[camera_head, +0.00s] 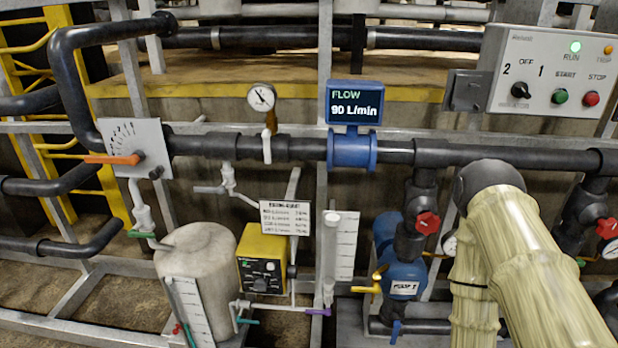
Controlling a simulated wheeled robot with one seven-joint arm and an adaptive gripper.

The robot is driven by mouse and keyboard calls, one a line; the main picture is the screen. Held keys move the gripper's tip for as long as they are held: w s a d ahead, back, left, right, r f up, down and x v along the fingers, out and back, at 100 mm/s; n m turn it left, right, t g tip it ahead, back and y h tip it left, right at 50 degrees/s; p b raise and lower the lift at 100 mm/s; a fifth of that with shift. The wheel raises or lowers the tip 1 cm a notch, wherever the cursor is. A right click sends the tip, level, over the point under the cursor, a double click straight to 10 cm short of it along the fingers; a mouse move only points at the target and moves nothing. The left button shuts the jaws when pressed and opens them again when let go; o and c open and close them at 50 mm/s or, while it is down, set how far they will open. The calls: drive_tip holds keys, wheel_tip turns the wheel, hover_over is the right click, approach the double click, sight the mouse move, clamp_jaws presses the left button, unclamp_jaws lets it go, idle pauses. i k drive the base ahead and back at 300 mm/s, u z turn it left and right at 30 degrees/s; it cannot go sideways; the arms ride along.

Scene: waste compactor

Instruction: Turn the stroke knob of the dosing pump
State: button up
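The dosing pump (263,250) is a yellow box low in the scene, left of centre. I cannot read the knob's setting at this size. A white printed table (286,217) hangs just above and right of the pump. My arm, in a pale ribbed sleeve, fills the lower right and bends down behind itself. My gripper is not in view.
A whitish tank (200,270) stands left of the pump. A clear graduated column (343,250) and blue pump (402,275) stand to its right. The flow display (354,105) reads 90 L/min. Thin tubing and valves with yellow and purple handles lie near the pump's right side.

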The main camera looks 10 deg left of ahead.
sight(260, 285)
drive_tip(key=u, duration=0.4)
drive_tip(key=k, duration=1.1)
drive_tip(key=u, duration=1.4)
drive_tip(key=i, duration=0.7)
drive_tip(key=z, duration=0.55)
drive_tip(key=i, duration=0.7)
drive_tip(key=z, duration=0.65)
